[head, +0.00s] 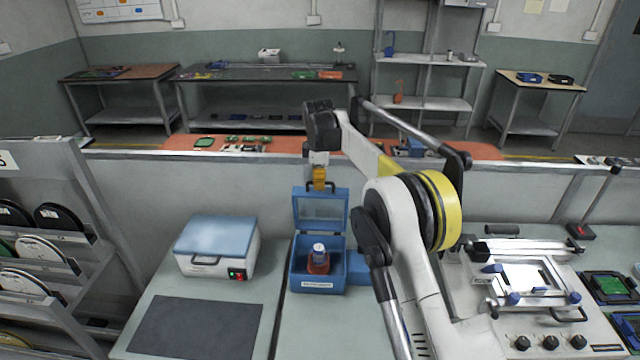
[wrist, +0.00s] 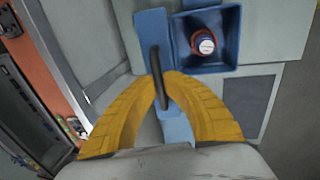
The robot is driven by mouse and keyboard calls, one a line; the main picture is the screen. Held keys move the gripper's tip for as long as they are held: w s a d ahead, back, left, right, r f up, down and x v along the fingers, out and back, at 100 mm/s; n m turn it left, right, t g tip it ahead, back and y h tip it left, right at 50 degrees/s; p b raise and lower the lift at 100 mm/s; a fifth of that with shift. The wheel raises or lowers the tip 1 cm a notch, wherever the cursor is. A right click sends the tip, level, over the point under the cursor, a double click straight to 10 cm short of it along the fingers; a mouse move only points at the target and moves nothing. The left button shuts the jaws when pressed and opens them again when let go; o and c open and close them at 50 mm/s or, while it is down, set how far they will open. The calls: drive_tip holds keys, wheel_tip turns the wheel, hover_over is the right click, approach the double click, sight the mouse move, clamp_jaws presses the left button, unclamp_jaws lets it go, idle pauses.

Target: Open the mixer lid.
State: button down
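A white machine (head: 217,258) with a closed blue lid (head: 217,236), a front handle and a red-green switch stands on the left table in the head view; it looks like the mixer. To its right is a blue box (head: 318,283) with its lid (head: 320,209) raised. A bottle with red contents and a white cap (head: 318,257) stands inside; it also shows in the wrist view (wrist: 206,45). My gripper (head: 319,186) is at the top edge of the raised box lid. In the wrist view its yellow fingers close around the lid's dark handle (wrist: 156,62).
A dark mat (head: 195,327) lies in front of the white machine. A rack with discs (head: 45,245) stands at the left. A fixture (head: 530,280) and green boards (head: 607,286) lie at the right. A low partition (head: 185,185) runs behind the tables.

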drive_tip(key=c, duration=1.5)
unclamp_jaws()
drive_tip(key=shift+r, duration=0.1)
drive_tip(key=v, duration=1.2)
